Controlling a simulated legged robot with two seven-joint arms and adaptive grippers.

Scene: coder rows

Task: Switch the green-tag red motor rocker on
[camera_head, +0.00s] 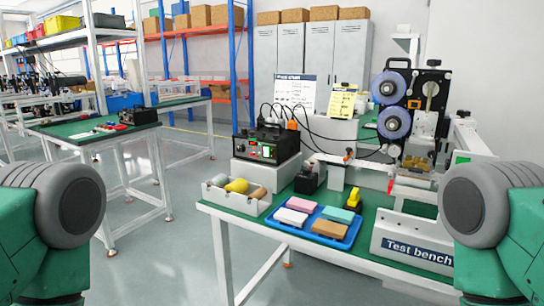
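A black control box (272,143) stands on a light block at the back left of the test bench. The panel is too small to tell the tag or the rocker's position. Cables run from the box to a coder machine (410,110) with two large reels at the right. Only rounded grey and green links of my arms show at the left and right edges. Neither gripper is in view.
The test bench (380,215) carries a blue tray (275,228) with several coloured blocks, a white bin (228,200) with items, a small black device (308,180) and a yellow object (354,199). A side table (90,130) stands left. Floor between them is clear.

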